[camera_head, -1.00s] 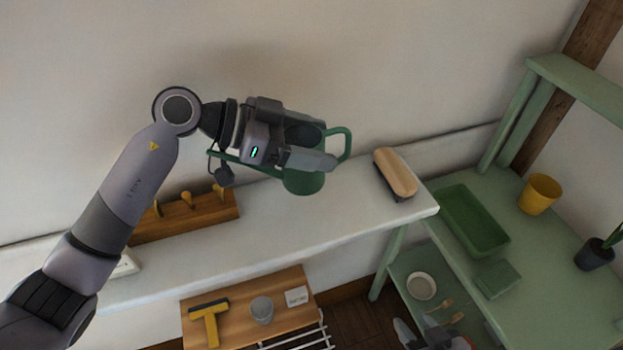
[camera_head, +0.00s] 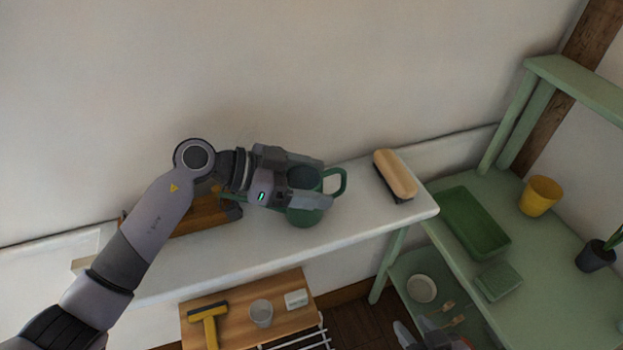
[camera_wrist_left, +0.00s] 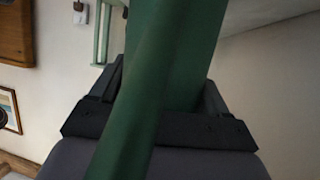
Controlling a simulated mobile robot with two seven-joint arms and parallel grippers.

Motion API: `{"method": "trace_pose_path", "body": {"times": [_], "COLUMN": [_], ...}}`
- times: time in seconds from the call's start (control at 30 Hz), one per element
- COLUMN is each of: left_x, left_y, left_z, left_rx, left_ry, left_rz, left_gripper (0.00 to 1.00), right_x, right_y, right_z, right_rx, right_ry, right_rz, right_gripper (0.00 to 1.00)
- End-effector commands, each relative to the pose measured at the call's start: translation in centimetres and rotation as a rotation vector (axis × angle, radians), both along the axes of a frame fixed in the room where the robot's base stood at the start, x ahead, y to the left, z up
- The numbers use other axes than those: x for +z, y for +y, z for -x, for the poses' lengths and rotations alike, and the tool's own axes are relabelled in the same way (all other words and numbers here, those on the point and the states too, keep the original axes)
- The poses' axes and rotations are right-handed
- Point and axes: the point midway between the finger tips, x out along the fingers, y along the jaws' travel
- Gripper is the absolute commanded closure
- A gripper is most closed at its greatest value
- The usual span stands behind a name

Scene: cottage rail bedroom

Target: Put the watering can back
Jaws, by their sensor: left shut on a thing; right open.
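The dark green watering can (camera_head: 304,214) is over the white shelf (camera_head: 372,222), left of the brush, with its handle loop toward the right. I cannot tell whether its base touches the shelf. My left gripper (camera_head: 312,199) is shut on the can's body, and its fingers hide part of it. In the left wrist view the green can (camera_wrist_left: 170,75) fills the space between the left gripper's jaws (camera_wrist_left: 165,105). My right gripper (camera_head: 424,340) shows only in part at the bottom edge of the head view, open and away from the can.
A wooden brush (camera_head: 395,174) lies on the shelf's right end. A wooden peg rack (camera_head: 205,218) stands behind my left arm. Below are a wooden board (camera_head: 238,330) with a yellow squeegee (camera_head: 209,318) and a cup (camera_head: 261,313). The green bench (camera_head: 540,260) at right holds a tray (camera_head: 474,222) and yellow pot (camera_head: 540,195).

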Motion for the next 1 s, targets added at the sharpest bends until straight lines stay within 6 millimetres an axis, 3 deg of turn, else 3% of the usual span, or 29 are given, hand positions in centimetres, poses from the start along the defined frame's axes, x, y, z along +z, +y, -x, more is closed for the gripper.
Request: {"method": "trace_pose_path", "body": {"times": [0.03,0.07,0.1,0.47,1.0], "left_x": [0.0,-0.2,-0.2,0.3,3.9], "left_y": [0.0,0.0,0.0,0.5,9.5], "left_z": [0.0,0.0,0.0,0.0,1.1], "left_rx": [0.0,-0.001,-0.001,0.001,0.002], "left_ry": [0.001,0.001,0.001,-0.001,0.0], "left_rz": [0.002,-0.001,-0.001,-0.002,-0.003], "left_gripper": [0.72,0.14,0.01,0.0,0.0], "right_x": [0.1,0.1,0.1,-0.1,-0.5], "right_y": [0.0,0.0,0.0,0.0,0.0], "right_z": [0.0,0.0,0.0,0.0,0.0], "right_rx": [0.0,0.0,0.0,0.0,0.0], "right_ry": [0.0,0.0,0.0,0.0,0.0], "right_rz": [0.0,0.0,0.0,0.0,0.0], "right_gripper": [0.57,0.57,0.57,0.57,0.57]}}
